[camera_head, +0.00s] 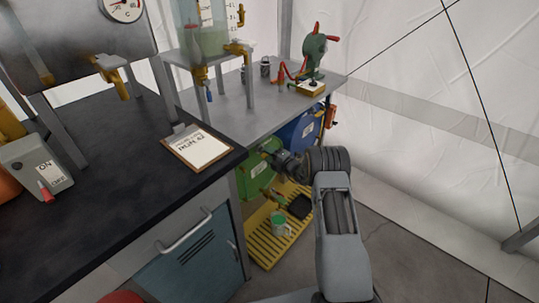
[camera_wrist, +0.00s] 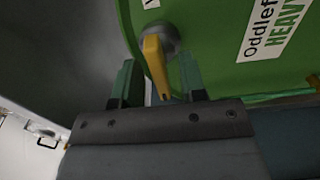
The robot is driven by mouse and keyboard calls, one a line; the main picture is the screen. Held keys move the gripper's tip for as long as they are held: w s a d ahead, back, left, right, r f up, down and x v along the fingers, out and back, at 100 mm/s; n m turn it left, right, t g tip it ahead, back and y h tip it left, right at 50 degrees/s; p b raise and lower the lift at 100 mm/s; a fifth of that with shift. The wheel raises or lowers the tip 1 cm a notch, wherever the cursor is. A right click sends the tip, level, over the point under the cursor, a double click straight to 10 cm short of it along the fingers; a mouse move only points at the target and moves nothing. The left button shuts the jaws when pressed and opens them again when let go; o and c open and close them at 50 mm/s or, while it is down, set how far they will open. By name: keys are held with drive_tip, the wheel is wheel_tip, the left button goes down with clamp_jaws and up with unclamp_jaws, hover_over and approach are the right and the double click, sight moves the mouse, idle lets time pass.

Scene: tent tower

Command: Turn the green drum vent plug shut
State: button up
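The green drum (camera_head: 256,178) lies under the grey bench in the head view. Its green end face (camera_wrist: 215,25) with a white label fills the top of the wrist view. A yellow lever-like handle (camera_wrist: 153,58) on a round grey base sticks out of that face and hangs nearly straight down; I take it as the vent plug. My gripper (camera_wrist: 159,78) is open, with one finger on each side of the handle's lower part. Gaps show between the handle and the fingers. In the head view my wrist hides part of the drum, and the plug cannot be made out.
A blue drum (camera_head: 302,132) lies beside the green one. The grey bench top (camera_head: 235,116) overhangs the drums. The black counter (camera_head: 85,200) with a teal cabinet is at left. Floor at right is clear.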

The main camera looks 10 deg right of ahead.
drive_tip(key=p+v, duration=0.2)
drive_tip(key=v, duration=1.1)
drive_tip(key=shift+s+d, duration=0.25)
